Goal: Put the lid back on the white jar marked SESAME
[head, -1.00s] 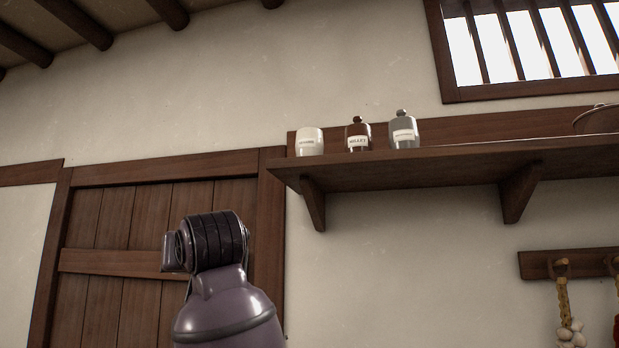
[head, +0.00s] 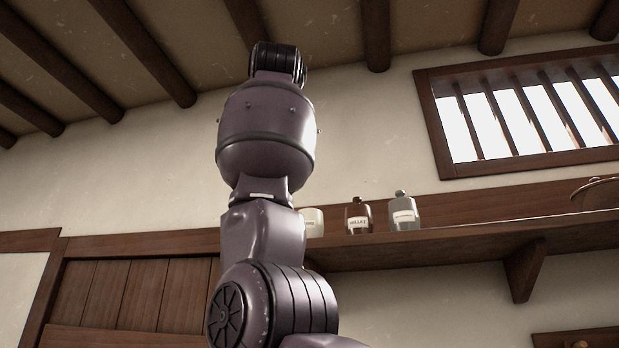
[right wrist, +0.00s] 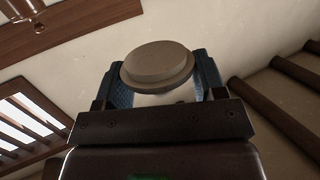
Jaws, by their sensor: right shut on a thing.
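A white jar (head: 315,222) stands on the wall shelf in the head view, left of two knobbed jars. No knob shows on its top. Its left part is hidden behind my arm and its label is too small to read. My right gripper (right wrist: 160,76) shows in the right wrist view, shut on a round beige-grey lid (right wrist: 157,62). The lid sits between the two blue-padded fingers, with a paler part below its disc. The gripper is not seen in the head view, and the jar is not seen in the wrist view. My left gripper is not in view.
The shelf (head: 450,240) also bears a brown jar marked MILLET (head: 358,220) close beside the white jar, a grey jar (head: 404,215) and a dark round vessel (head: 597,194) far right. A barred window (head: 530,115) and ceiling beams (head: 140,45) are above. A wooden door (head: 130,295) is left.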

